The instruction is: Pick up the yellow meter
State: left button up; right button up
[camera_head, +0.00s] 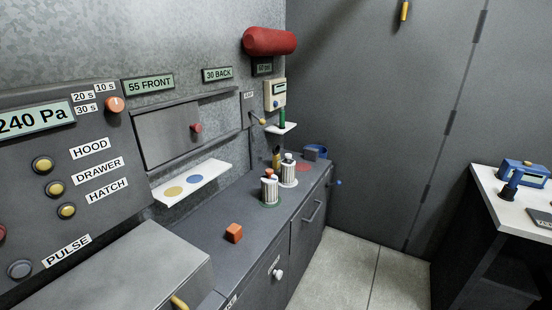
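A pale cream-yellow box with a small dark display (275,96), which may be the yellow meter, is on the back wall. It is below the red cylinder and above a small white shelf. A blue box with a pale display (523,173) lies on the white table at the right; it is not yellow. Neither of my grippers is in view.
A red cylinder (270,41) juts out above the meter. A green-bodied item (282,117) stands on the white shelf (281,129). The floor (345,270) is clear.

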aim_at(276, 148)
jog(key=i+l, duration=0.15)
jog(key=l, duration=0.25)
jog(key=i+l+z, duration=0.1)
jog(key=l, duration=0.3)
jog(key=i+l, duration=0.25)
jog(key=l, duration=0.15)
jog(key=i+l+z, duration=0.1)
jog(key=l, duration=0.3)
jog(key=i, duration=0.1)
